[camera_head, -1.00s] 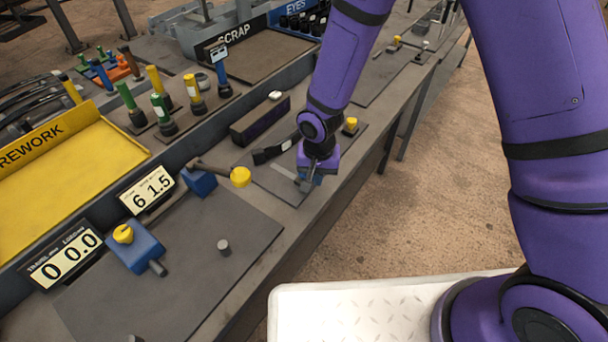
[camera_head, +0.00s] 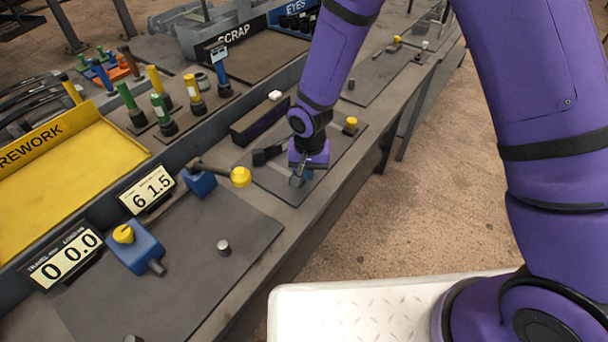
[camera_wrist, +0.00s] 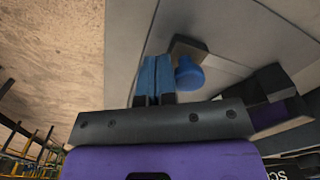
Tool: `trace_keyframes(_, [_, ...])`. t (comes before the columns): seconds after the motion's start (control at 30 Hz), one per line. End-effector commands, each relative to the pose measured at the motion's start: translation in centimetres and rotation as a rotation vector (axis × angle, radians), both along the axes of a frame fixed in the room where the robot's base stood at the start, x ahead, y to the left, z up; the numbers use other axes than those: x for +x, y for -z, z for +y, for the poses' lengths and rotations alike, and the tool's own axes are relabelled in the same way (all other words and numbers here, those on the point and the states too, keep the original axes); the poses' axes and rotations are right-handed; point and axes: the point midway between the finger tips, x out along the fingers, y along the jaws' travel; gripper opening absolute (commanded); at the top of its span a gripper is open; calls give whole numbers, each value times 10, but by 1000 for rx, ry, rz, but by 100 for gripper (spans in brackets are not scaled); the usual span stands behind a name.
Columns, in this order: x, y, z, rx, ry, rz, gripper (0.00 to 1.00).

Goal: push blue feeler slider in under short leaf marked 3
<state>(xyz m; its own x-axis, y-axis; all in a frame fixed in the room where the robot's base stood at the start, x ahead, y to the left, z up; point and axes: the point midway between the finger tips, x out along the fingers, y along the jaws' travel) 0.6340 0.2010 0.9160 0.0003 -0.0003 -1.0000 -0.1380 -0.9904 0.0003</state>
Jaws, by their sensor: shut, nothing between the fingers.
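My gripper (camera_wrist: 155,62) is shut and empty, with its two blue fingers side by side in the wrist view. A blue round knob (camera_wrist: 189,74), apparently the feeler slider's, is just right of the fingers there, beside a dark block (camera_wrist: 186,46). I cannot tell whether fingers and knob touch. In the head view my gripper (camera_head: 299,181) points down, low over the middle plate. The slider cannot be told apart from the fingers there. No leaf marked 3 can be read in either view; the gripper hides part of that plate.
A dark clamp-like piece (camera_head: 267,155) lies left of my gripper, with a long dark box (camera_head: 260,121) behind it. A yellow-topped post (camera_head: 350,125) stands to the right. A yellow knob (camera_head: 240,177) and a blue block (camera_head: 199,181) are nearer on the left. The plate's front part is clear.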

Motion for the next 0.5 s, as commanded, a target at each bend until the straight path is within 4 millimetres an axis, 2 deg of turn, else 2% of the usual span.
trace_keyframes(0.5, [8, 0, 11, 1, 1, 0, 0])
